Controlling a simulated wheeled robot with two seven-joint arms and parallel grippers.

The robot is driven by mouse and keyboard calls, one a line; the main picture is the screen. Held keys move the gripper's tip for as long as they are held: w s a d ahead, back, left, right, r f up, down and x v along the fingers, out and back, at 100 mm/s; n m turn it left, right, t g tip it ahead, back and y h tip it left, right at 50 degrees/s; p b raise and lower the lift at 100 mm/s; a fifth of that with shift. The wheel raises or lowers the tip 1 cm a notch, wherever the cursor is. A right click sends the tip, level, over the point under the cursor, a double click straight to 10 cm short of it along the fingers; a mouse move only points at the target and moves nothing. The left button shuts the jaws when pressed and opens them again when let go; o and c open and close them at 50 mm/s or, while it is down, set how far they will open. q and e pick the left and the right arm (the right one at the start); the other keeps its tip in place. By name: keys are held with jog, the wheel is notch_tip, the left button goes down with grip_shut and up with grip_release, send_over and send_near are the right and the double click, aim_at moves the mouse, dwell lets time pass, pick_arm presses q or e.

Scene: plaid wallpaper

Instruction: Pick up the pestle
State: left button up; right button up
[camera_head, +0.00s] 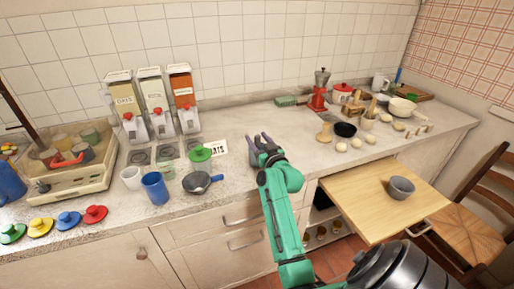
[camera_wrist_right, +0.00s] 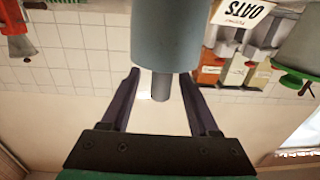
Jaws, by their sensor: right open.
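My right gripper (camera_head: 260,141) is over the counter, just right of the small white label card; its jaws are open. In the right wrist view, the gripper (camera_wrist_right: 160,75) has its two dark fingers apart. A grey-blue piece that looks like the pestle (camera_wrist_right: 165,38) shows there, with a thick cylinder and a narrower end. The narrow end appears between the fingers, with gaps on both sides. In the head view I cannot make the pestle out. A grey bowl, perhaps the mortar (camera_head: 401,188), stands on the pull-out board. My left gripper is not in view.
A dark pan (camera_head: 199,182), a blue cup (camera_head: 155,188) and dispensers (camera_head: 149,103) stand left of the gripper. The wooden pull-out board (camera_head: 360,200) juts out below the counter. A chair (camera_head: 485,200) stands right.

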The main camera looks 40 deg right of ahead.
jog(key=x, duration=0.2)
jog(key=shift+w+r, duration=0.3)
jog(key=shift+w, duration=0.05)
jog(key=shift+w+d+f, duration=0.1)
jog(key=shift+w+f, duration=0.05)
jog(key=shift+f, duration=0.05)
grip_shut()
jog(key=shift+r, duration=0.15)
